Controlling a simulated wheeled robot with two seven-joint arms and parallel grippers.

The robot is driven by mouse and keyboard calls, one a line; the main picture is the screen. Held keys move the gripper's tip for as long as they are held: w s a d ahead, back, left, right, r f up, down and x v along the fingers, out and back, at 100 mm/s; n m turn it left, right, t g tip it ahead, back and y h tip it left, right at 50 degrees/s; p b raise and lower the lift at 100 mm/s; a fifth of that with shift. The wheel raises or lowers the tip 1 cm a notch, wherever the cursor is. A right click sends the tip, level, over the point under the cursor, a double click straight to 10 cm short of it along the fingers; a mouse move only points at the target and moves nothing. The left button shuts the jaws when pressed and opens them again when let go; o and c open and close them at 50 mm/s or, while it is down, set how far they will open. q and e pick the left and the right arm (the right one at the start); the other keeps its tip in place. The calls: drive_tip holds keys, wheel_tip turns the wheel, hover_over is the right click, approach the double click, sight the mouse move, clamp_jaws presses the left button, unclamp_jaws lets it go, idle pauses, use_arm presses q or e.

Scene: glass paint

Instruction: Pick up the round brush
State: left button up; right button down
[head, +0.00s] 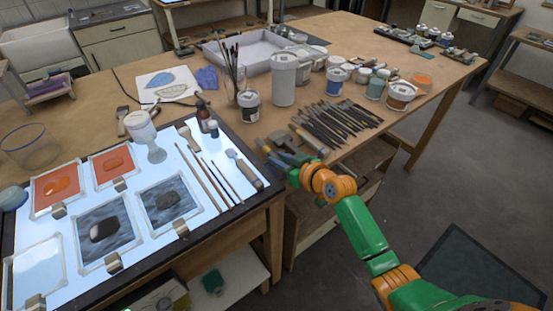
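Several thin brushes lie side by side on the lit panel, among them a long one (204,178) with a pale handle. A wider brush (245,170) lies to their right, near the panel's right edge. More brushes and tools (338,124) lie in a row on the wooden table. I cannot tell which brush is the round one. My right gripper (268,151) is over the table edge, between the panel and that row. Its fingers are small and blend with the tools behind, so its opening is unclear. My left gripper is out of view.
The lit panel (165,245) holds orange and grey glass pieces. A white jar (142,127) stands at its back edge. Open floor lies to the right.

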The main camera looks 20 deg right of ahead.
drive_tip(key=shift+w, duration=0.1)
drive_tip(key=shift+r, duration=0.25)
wheel_tip(320, 180, up, 3)
drive_tip(key=shift+r+b, duration=0.1)
drive_tip(key=shift+b, duration=0.2)
drive_tip(key=s+a+r+p, duration=0.2)
drive_tip(key=s+r+p, duration=0.1)
drive_tip(key=s, duration=0.3)
drive_tip(key=s+a+r+p, duration=0.2)
drive_tip(key=s+r, duration=0.4)
drive_tip(key=s, duration=0.1)
drive_tip(key=shift+s+a+r+p, duration=0.2)
drive_tip(key=shift+a+p, duration=0.15)
drive_tip(key=shift+p, duration=0.05)
drive_tip(key=shift+w, duration=0.1)
drive_tip(key=shift+a, duration=0.1)
